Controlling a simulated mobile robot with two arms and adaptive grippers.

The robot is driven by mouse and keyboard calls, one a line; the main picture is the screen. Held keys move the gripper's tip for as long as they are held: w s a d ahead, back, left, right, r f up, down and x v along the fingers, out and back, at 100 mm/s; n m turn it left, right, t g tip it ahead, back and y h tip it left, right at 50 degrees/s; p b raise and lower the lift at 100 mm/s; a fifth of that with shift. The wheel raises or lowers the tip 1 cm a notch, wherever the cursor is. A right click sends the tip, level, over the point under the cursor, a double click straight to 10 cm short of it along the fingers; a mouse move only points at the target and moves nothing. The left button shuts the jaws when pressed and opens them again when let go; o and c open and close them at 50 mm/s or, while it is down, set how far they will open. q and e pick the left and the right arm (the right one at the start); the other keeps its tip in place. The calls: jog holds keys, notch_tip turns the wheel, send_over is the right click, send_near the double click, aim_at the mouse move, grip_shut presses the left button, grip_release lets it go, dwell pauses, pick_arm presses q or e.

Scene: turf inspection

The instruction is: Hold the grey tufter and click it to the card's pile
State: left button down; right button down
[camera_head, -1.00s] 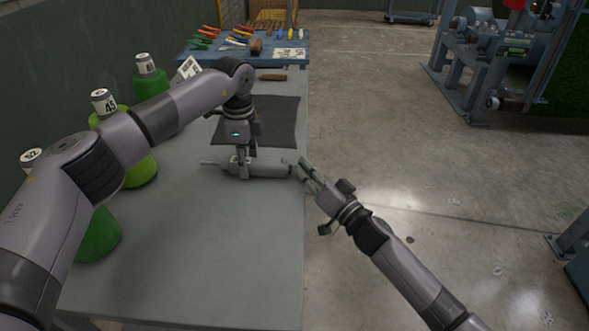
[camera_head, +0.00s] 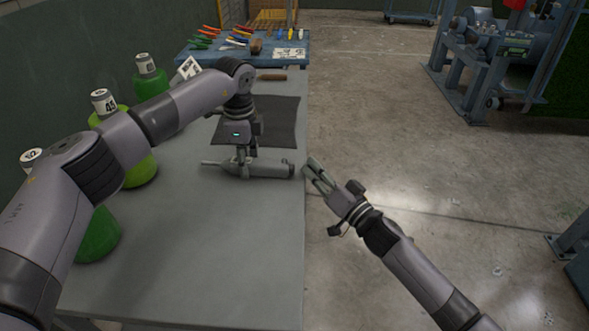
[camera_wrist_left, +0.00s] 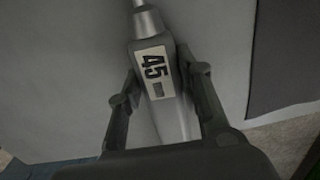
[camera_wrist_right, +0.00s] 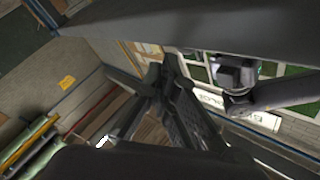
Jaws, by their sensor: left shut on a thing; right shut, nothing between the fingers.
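The grey tufter (camera_head: 270,171) lies lengthwise at the right part of the grey table, on it or barely above it; I cannot tell which. Its thin tip points left and its blunt end reaches near the right edge. My left gripper (camera_head: 241,166) comes down from above and is shut around its body. In the left wrist view the tufter (camera_wrist_left: 157,75) shows a white label reading 45 between the fingers. My right gripper (camera_head: 313,167) is shut and empty, just right of the tufter's blunt end and apart from it. I cannot make out a card with pile for certain.
A dark mat (camera_head: 278,117) lies behind the tufter. Green bottles (camera_head: 100,236) with numbered labels line the table's left side. A white card (camera_head: 189,67) stands near my left arm. A blue bench (camera_head: 296,62) with tools is at the back. The front of the table is bare.

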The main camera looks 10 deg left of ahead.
jog(key=shift+d, duration=2.4)
pick_arm(q)
jog(key=c, duration=1.1)
grip_release()
jog(key=shift+o, duration=0.2)
